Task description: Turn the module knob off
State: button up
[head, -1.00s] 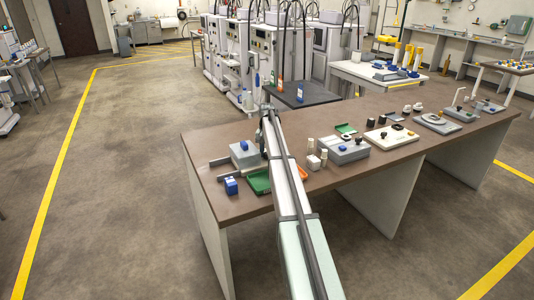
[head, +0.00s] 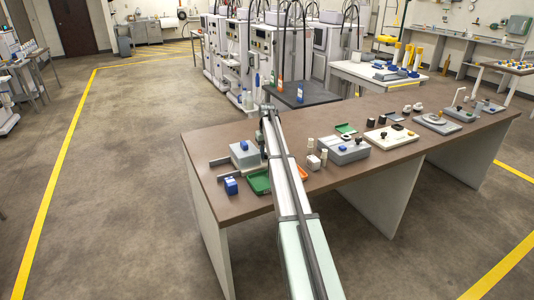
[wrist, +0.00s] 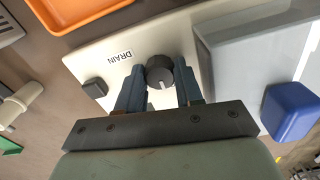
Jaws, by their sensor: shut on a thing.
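In the wrist view, the round dark knob (wrist: 159,70) sits on a cream module panel (wrist: 112,60) beside a label reading DRAIN. A pale pointer mark on the knob points toward the bottom of the picture. My gripper (wrist: 160,82) is shut on the knob, with one blue-grey finger on each side of it.
A grey box (wrist: 240,65) with a blue block (wrist: 290,112) stands close on the right in the wrist view. An orange tray (wrist: 75,10) lies at upper left. A small dark block (wrist: 95,88) is left of the knob. The brown table (head: 340,205) has a bare front strip.

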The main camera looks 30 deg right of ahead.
jog(key=o, duration=1)
jog(key=shift+o, duration=0.2)
jog(key=m, duration=0.5)
jog(key=shift+a+m, duration=0.1)
jog(key=shift+m, duration=0.3)
jog(key=m, duration=0.4)
jog(key=shift+m, duration=0.4)
notch_tip(320, 180, up, 14)
jog(key=n+g, duration=0.1)
jog(key=n, duration=0.1)
jog(key=shift+a+r+n+y, duration=0.15)
jog(key=shift+a+n+y, duration=0.15)
jog(key=shift+a+y, duration=0.1)
jog(key=shift+s, duration=0.1)
